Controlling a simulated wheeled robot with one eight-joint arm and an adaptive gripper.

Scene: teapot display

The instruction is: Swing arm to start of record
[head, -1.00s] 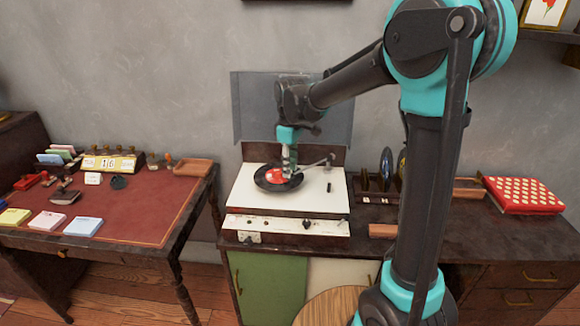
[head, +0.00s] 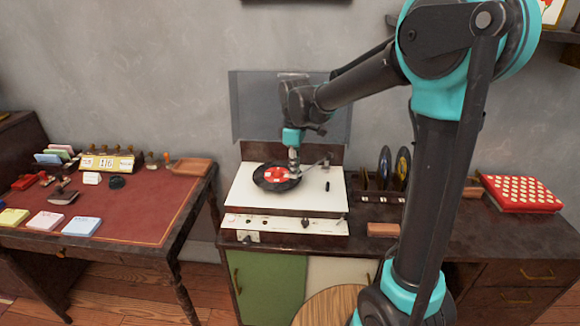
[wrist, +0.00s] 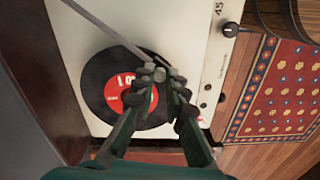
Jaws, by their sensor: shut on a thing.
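The black record (head: 262,184) with a red and white label lies on the white turntable (head: 240,195); in the wrist view the record (wrist: 95,85) is partly covered by my fingers. The tonearm (wrist: 108,30) runs from the upper left of the wrist view to my fingertips; in the head view it is small and partly hidden behind my gripper. My gripper (head: 294,168) points down over the right part of the record. In the wrist view my gripper (wrist: 163,75) is shut on the tonearm's head end, near the record's outer edge. Whether the stylus touches the record is unclear.
A raised lid (head: 250,105) stands behind the turntable. Records in a rack (head: 385,170) and a red spotted box (head: 520,193) stand to the right. Control knobs (head: 306,223) line the front. A desk (head: 150,215) with stationery stands at left.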

